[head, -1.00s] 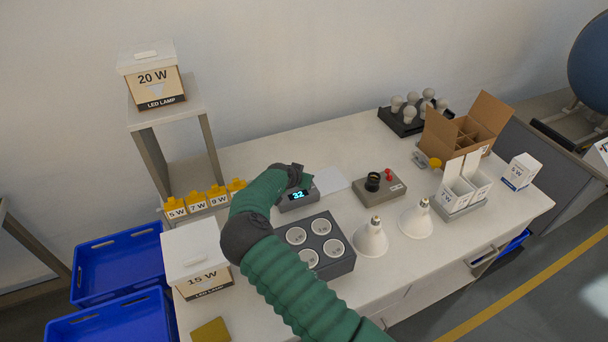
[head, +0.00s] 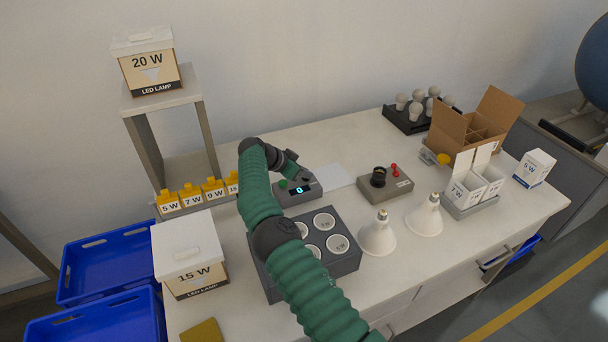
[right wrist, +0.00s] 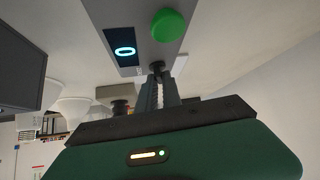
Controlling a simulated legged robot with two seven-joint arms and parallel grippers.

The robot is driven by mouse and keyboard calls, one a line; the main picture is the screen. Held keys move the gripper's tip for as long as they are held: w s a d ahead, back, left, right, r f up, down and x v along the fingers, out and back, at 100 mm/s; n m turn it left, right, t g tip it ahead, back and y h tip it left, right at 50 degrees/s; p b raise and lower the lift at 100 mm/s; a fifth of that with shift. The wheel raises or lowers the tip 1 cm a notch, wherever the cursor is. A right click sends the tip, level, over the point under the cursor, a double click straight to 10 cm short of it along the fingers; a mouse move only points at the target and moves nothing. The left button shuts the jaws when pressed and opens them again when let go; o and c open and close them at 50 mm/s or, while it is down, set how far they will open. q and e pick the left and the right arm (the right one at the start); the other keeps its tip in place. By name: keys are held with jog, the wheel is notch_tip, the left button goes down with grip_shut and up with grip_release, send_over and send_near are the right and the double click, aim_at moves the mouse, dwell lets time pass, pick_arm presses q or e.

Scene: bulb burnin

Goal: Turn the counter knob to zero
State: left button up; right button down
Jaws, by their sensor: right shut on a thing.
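The counter (head: 297,194) is a grey box on the table behind the socket block. Its lit display reads 0 in the head view, and also in the right wrist view (right wrist: 124,50). A green button (right wrist: 168,25) sits beside the display. The counter's dark knob (right wrist: 156,67) shows only partly between my fingertips. My right gripper (head: 298,174) reaches down at the counter from behind the socket block. In the right wrist view the gripper (right wrist: 157,80) is shut on the knob. My left gripper is not in view.
A dark block with several round sockets (head: 262,282) stands in front of the counter. Two white reflector lamps (head: 378,238) stand nearby. A 15 W box (head: 178,241) is at left.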

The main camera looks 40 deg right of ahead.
jog(key=shift+a+f, duration=0.2)
jog(key=shift+f, duration=0.15)
jog(key=c, duration=1.6)
grip_release()
jog(key=shift+o, duration=0.4)
jog(key=shift+w, duration=0.1)
jog(key=shift+d+r, duration=0.1)
jog(key=shift+d, duration=0.05)
jog(key=p+v, duration=0.1)
jog(key=v, duration=1.5)
jog(key=shift+w+a+r, duration=0.2)
jog(key=shift+a+r, duration=0.05)
